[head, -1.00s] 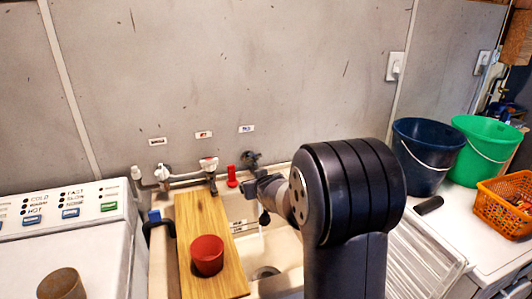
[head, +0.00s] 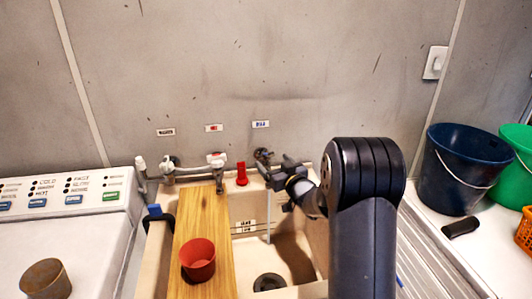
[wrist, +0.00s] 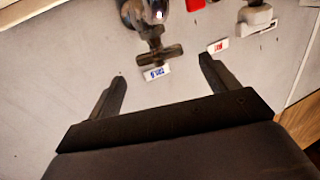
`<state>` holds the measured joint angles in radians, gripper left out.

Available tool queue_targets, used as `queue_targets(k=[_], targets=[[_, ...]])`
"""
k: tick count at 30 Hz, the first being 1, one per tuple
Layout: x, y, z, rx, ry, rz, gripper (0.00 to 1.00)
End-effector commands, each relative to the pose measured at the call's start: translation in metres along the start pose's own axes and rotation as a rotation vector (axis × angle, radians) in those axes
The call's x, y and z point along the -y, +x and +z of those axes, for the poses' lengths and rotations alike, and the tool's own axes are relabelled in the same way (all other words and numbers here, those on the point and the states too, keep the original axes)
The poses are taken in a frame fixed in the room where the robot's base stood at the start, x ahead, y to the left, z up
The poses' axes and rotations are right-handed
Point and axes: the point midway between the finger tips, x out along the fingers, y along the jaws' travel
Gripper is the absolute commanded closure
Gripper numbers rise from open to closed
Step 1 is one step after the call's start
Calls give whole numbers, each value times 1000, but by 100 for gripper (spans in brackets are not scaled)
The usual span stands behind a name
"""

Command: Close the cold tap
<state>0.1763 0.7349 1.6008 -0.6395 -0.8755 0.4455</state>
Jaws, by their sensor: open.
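The cold tap (head: 262,155) is a dark fitting on the wall above the sink, under a label with blue lettering (head: 261,124). A thin pale vertical streak, perhaps running water (head: 268,228), drops below the tap. My gripper (head: 276,175) is just in front of and below the tap. Its two fingers stand wide apart in the wrist view (wrist: 163,88), with nothing between them. The handle lies just beyond the fingertips, apparently not touched.
The hot tap (head: 216,159) and a red object (head: 242,174) are to the left. A wooden board (head: 207,225) carrying a red cup (head: 198,259) lies across the sink (head: 305,255). A blue bucket (head: 455,165) stands right. A washing machine (head: 75,235) is left.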

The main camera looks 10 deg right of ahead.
Motion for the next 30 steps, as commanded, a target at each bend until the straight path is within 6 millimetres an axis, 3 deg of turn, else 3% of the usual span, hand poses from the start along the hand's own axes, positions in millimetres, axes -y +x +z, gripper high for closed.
queue_targets(k=[6, 12, 25, 30], targets=[[1, 38, -1, 0, 0, -1, 18], [0, 59, -1, 1, -1, 0, 18], [0, 65, 0, 1, 0, 1, 19], [0, 65, 0, 1, 0, 1, 33]])
